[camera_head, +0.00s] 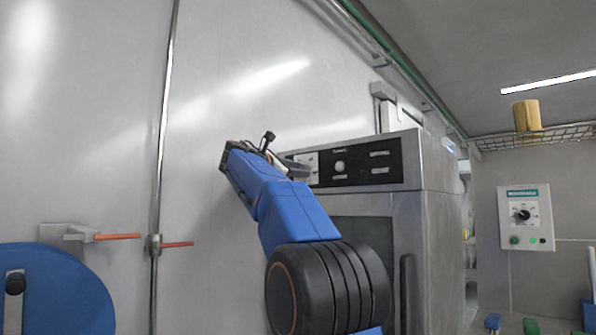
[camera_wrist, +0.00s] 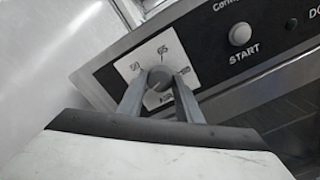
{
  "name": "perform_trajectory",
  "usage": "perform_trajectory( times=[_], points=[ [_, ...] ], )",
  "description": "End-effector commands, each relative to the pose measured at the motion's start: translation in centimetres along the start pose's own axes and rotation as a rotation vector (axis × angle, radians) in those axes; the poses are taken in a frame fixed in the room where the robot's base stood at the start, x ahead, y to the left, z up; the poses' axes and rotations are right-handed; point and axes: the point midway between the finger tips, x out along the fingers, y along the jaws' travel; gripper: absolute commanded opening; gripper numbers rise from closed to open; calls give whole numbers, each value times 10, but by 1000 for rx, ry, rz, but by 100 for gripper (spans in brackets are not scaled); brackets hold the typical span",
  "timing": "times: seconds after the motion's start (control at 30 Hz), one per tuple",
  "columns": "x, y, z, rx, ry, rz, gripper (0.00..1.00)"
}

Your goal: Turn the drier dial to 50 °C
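The drier (camera_head: 416,210) is a metal cabinet with a black control panel (camera_head: 352,176) along its upper front. In the wrist view its dial (camera_wrist: 159,79) is a round grey knob on a white scale plate (camera_wrist: 112,72) with printed numbers, apparently 50 at left, 65 at top and another at right. My gripper (camera_wrist: 160,82) has one finger on each side of the knob, and both fingertips appear to touch it. In the head view my gripper (camera_head: 296,167) is at the panel's left end and hides the dial. I cannot clearly read where the knob points.
A round START button (camera_wrist: 240,34) sits right of the dial. A smooth grey wall (camera_head: 230,110) lies left of the drier. A separate control box with its own dial (camera_head: 523,214) hangs on the far right wall. A blue disc (camera_head: 60,300) is at lower left.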

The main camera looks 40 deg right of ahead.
Motion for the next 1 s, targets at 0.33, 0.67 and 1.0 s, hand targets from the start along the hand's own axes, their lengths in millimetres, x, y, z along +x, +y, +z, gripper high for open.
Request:
perform_trajectory(
  times=[0.33,0.67,1.0],
  points=[
    [0,0,0,29,0,-1,10],
    [0,-1,0,225,1,-2,10],
    [0,-1,-1,545,0,-3,10]
  ],
)
